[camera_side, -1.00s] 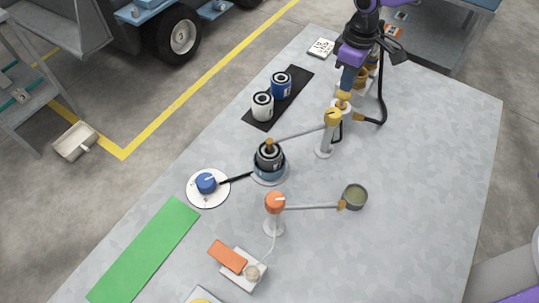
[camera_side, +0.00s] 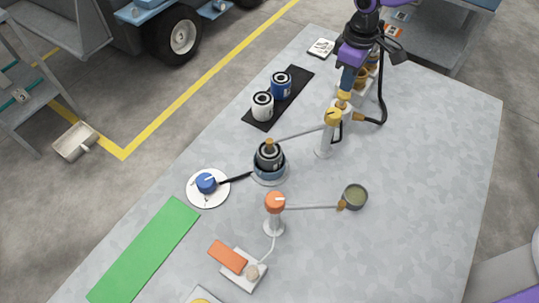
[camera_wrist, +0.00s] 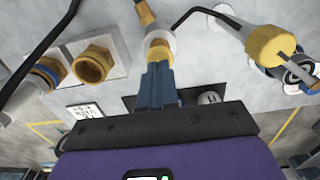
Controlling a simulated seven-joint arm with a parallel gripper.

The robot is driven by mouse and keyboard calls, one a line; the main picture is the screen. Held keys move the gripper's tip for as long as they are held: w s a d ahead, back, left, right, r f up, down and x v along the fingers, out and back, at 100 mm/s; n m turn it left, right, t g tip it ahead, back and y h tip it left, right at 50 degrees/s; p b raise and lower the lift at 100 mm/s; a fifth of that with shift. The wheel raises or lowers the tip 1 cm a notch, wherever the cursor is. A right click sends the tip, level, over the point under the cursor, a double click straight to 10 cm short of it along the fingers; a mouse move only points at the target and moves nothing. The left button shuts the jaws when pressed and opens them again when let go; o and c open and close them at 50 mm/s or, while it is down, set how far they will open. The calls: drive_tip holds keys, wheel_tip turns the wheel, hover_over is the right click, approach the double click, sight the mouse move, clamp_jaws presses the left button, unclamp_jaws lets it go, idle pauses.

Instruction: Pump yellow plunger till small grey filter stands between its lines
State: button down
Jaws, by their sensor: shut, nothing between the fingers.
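The yellow plunger (camera_side: 344,96) is at the yellow-capped pump post. My gripper (camera_side: 346,87) points down with its shut, empty fingertips at the plunger's top. In the wrist view my gripper (camera_wrist: 159,68) meets the plunger (camera_wrist: 158,50), and I cannot tell whether they touch. A thin arm runs from the yellow cap (camera_side: 333,117) to the small grey filter (camera_side: 268,155), which stands upright in a blue-grey cup under a brass nozzle. The filter also shows at the right of the wrist view (camera_wrist: 300,73). Its lines and fill level are too small to read.
White (camera_side: 262,106) and blue (camera_side: 281,85) filters stand on a black mat. An orange-capped post (camera_side: 274,204) reaches over a grey cup (camera_side: 355,196). A blue knob (camera_side: 206,183) sits on a white dial. A green mat (camera_side: 145,250) lies front left. The table's right side is clear.

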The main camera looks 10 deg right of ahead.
sight(344, 94)
drive_tip(key=shift+f, duration=0.15)
drive_tip(key=shift+f, duration=1.75)
drive_tip(key=shift+r, duration=3.8)
